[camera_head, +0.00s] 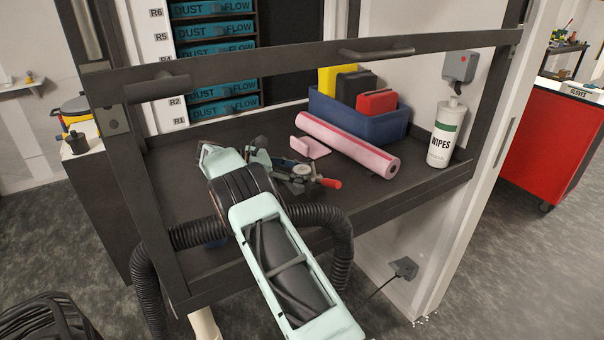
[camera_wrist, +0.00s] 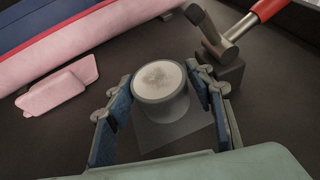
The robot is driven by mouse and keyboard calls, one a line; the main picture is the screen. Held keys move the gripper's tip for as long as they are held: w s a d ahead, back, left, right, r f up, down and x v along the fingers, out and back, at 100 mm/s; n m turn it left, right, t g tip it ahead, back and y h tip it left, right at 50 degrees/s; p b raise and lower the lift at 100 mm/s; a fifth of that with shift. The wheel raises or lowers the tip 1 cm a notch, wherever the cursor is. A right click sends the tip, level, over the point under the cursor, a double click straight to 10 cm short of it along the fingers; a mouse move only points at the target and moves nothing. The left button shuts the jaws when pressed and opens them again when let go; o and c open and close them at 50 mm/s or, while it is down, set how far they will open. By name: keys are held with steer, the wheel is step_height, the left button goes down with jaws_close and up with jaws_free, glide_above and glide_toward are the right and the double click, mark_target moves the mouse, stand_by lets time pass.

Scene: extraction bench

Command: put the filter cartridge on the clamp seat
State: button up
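A short grey cylinder with a pale round top, which looks like the filter cartridge (camera_wrist: 160,80), stands upright on a flat grey square plate, seemingly the clamp seat (camera_wrist: 170,135), in the wrist view. A clamp with a dark arm (camera_wrist: 222,55) and a red handle (camera_head: 330,183) stands just right of it. My gripper (camera_wrist: 158,75) is open, its blue-padded fingers on either side of the cylinder, with narrow gaps visible.
A pink roll (camera_head: 345,143) and a small pink block (camera_head: 310,147) lie behind the clamp. A blue bin (camera_head: 345,117) with yellow, black and red items and a wipes bottle (camera_head: 446,133) stand farther right. A dark rail (camera_head: 300,62) crosses above the bench (camera_head: 420,175).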

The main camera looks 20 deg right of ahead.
mark_target(295, 170)
steer(key=shift+r+p, duration=0.25)
steer(key=shift+p, duration=0.1)
steer(key=b+v, duration=0.1)
steer(key=v, duration=0.4)
steer(key=shift+w+a+f, duration=0.1)
steer(key=shift+a, duration=0.25)
steer(key=shift+b+v, duration=0.3)
steer(key=shift+v, duration=0.6)
